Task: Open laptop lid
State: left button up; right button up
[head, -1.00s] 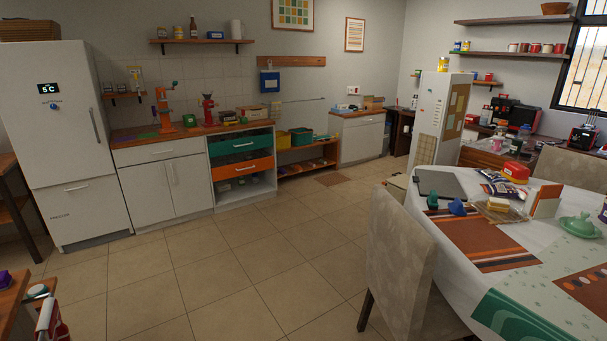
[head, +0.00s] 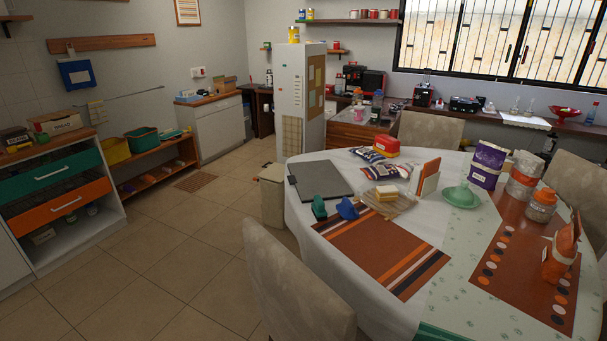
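A closed, flat dark grey laptop (head: 320,179) lies on the far left part of the round white-clothed table (head: 296,211), near its edge. Its lid is down. A small green object (head: 319,207) and a blue object (head: 347,209) stand just in front of it. Neither of my grippers is in the head view.
A beige chair (head: 290,285) stands at the table's near left side. A bin (head: 272,195) stands left of the table. The tiled floor (head: 170,255) at left is clear.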

aim_at(321, 177)
jog(key=u, duration=1.5)
jog(key=i, duration=2.55)
jog(key=z, duration=3.7)
jog(key=i, duration=0.55)
jog(key=z, duration=0.05)
